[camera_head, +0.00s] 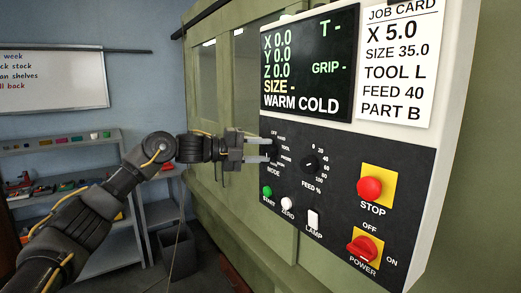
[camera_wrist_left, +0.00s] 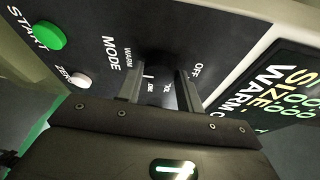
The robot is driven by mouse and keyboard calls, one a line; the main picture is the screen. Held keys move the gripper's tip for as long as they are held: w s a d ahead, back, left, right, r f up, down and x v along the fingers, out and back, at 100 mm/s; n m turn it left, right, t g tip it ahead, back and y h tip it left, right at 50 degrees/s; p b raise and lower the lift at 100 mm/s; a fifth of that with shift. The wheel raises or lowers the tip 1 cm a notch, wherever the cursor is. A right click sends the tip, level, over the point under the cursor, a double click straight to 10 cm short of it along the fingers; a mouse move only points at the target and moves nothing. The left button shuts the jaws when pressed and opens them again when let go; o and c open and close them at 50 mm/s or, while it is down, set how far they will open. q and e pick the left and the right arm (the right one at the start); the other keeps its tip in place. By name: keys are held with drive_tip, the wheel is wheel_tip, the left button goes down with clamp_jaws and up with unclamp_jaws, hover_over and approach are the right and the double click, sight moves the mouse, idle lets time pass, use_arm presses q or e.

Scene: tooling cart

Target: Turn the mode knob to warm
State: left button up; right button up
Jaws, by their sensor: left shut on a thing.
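The black mode knob (camera_head: 272,151) sits at the left of the control panel, with small labels around it and MODE below. My left gripper (camera_head: 262,149) reaches it from the left, and its two fingers are shut on the knob. The left wrist view shows the fingers (camera_wrist_left: 160,88) on either side of the dark knob (camera_wrist_left: 158,66), with OFF and WARM printed nearby. The fingers hide part of the dial, and I cannot tell which label the knob points at. The display (camera_head: 308,70) reads WARM COLD on its bottom line. My right gripper is not in view.
The feed knob (camera_head: 309,164) is close on the right. The green START button (camera_head: 267,192), ZERO button (camera_head: 287,204) and LAMP switch (camera_head: 313,219) are below. The red STOP button (camera_head: 369,188) and POWER switch (camera_head: 362,250) are farther right. A shelf (camera_head: 60,140) stands behind.

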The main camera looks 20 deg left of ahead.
use_arm(q)
drive_tip(key=shift+m+y, duration=0.3)
drive_tip(key=shift+m, duration=0.2)
drive_tip(key=shift+f, duration=0.1)
drive_tip(key=o, duration=1)
drive_tip(key=shift+s+a, duration=0.2)
drive_tip(key=shift+a, duration=0.1)
drive_tip(key=b+v, duration=0.4)
drive_tip(key=v, duration=0.6)
